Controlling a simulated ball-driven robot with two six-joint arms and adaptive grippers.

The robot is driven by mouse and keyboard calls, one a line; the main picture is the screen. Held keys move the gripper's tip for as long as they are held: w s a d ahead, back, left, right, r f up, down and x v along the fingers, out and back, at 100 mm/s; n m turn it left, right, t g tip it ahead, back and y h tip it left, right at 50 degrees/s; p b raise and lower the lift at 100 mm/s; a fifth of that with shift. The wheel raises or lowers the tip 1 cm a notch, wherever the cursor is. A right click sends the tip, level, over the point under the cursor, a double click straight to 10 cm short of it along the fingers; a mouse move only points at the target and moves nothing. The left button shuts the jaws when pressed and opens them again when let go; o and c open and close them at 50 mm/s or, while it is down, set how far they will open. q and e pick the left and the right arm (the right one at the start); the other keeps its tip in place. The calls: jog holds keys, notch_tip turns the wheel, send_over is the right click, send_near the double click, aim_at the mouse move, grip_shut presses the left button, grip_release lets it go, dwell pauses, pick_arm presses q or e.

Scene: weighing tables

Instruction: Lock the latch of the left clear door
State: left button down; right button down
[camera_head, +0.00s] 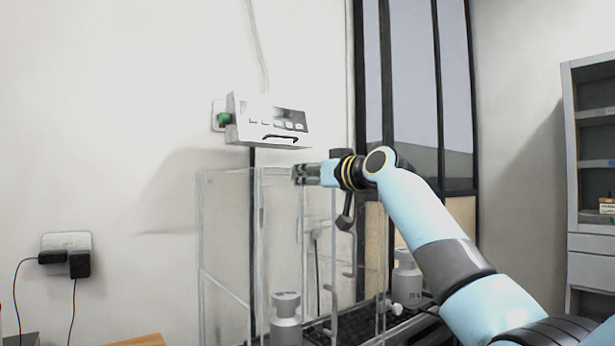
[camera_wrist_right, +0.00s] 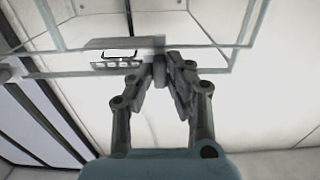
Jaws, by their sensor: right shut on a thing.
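The clear enclosure with its clear doors (camera_head: 228,240) stands at centre, with pale see-through edges. My right gripper (camera_head: 299,174) reaches in from the right to the enclosure's top front edge. In the right wrist view, my right gripper's fingers (camera_wrist_right: 161,72) come together at the clear frame's edge (camera_wrist_right: 215,70). They are shut on a small grey piece there, which looks like the latch; the fingers hide most of it. I cannot tell whether it is locked. My left gripper is not in view.
A white control box (camera_head: 268,120) with a green knob (camera_head: 225,118) is just above the enclosure. Grey metal weights (camera_head: 286,318) stand low around the enclosure. A grey shelf (camera_head: 590,150) stands at far right. The wall side at left is open.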

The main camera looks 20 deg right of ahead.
jog(key=c, duration=1.3)
grip_release()
jog(key=shift+s+d, duration=0.1)
jog(key=v, duration=1.1)
jog(key=shift+s+d, duration=0.1)
jog(key=shift+s, duration=0.3)
